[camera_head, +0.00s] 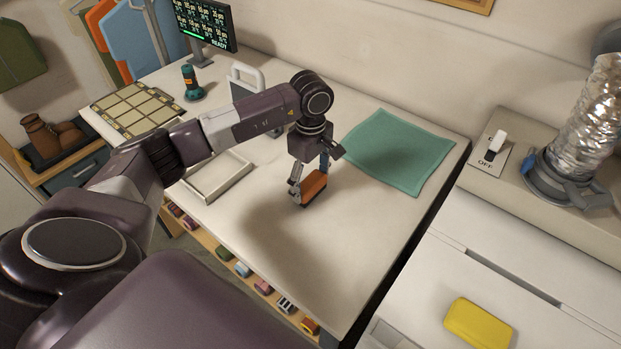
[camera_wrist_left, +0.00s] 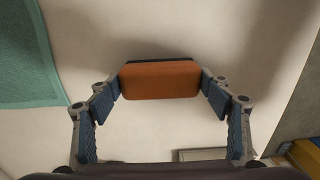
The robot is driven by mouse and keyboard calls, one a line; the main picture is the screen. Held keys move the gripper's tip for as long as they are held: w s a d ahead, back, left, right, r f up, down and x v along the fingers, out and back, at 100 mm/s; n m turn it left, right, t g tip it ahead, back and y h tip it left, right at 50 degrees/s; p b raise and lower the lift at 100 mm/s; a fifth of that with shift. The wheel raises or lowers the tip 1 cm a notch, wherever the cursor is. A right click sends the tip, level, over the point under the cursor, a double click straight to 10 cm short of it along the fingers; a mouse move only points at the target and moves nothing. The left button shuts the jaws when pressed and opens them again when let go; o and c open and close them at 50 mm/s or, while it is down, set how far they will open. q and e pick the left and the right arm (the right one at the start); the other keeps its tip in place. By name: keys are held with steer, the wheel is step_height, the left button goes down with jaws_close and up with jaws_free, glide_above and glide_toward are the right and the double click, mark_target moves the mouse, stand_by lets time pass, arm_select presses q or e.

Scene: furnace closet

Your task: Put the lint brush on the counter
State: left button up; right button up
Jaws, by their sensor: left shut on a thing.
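The lint brush (camera_head: 315,188) is an orange-brown block with a dark edge. My left gripper (camera_head: 310,178) reaches down over the white counter (camera_head: 338,235) and is shut on the brush. In the left wrist view the brush (camera_wrist_left: 160,80) sits between the two blue-padded fingertips, which press its ends. The brush is over the middle of the counter, left of the teal mat. I cannot tell whether its underside touches the counter. My right gripper is not in view.
The teal mat (camera_head: 398,150) lies to the right of the brush, and a shallow white tray (camera_head: 218,180) lies to the left. A teal-topped bottle (camera_head: 191,82) and a display (camera_head: 205,22) stand farther back. The counter's front part is clear. A yellow sponge-like block (camera_head: 478,323) lies at the lower right.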

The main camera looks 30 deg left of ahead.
mark_target(311, 182)
arm_select(q)
steer(key=shift+f, duration=0.1)
steer(key=o, duration=1)
steer(key=shift+w+r, duration=0.1)
steer(key=shift+r, duration=0.25)
step_height(311, 182, up, 12)
steer(key=b, duration=0.4)
steer(key=shift+f, duration=0.25)
